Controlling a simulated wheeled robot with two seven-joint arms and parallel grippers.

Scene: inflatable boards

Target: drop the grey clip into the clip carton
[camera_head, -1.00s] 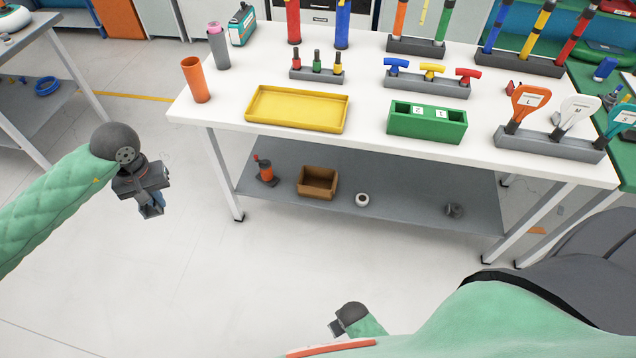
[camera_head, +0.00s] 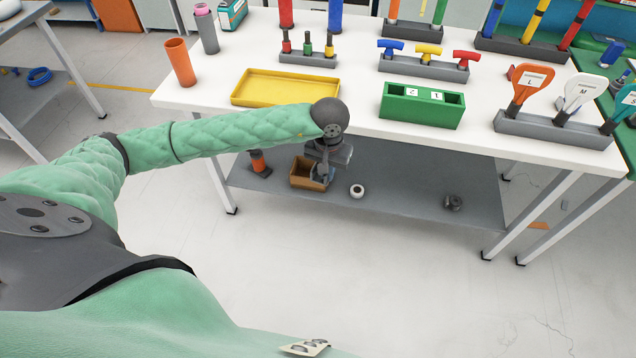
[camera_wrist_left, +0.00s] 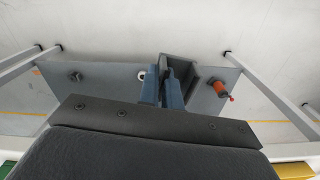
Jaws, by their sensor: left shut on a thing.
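The clip carton (camera_head: 300,172) is a small brown open-topped box on the grey lower shelf. My left gripper (camera_head: 322,176) is in front of its right part and hides some of it. I cannot tell the height of the clip over the carton. My right gripper is not in view.
The white tabletop (camera_head: 365,118) overhangs the shelf (camera_head: 420,185). An orange-and-black tool (camera_head: 259,163) stands left of the carton. A white roll (camera_head: 357,191) and a dark grey part (camera_head: 453,202) lie to the right. The shelf between those two is clear.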

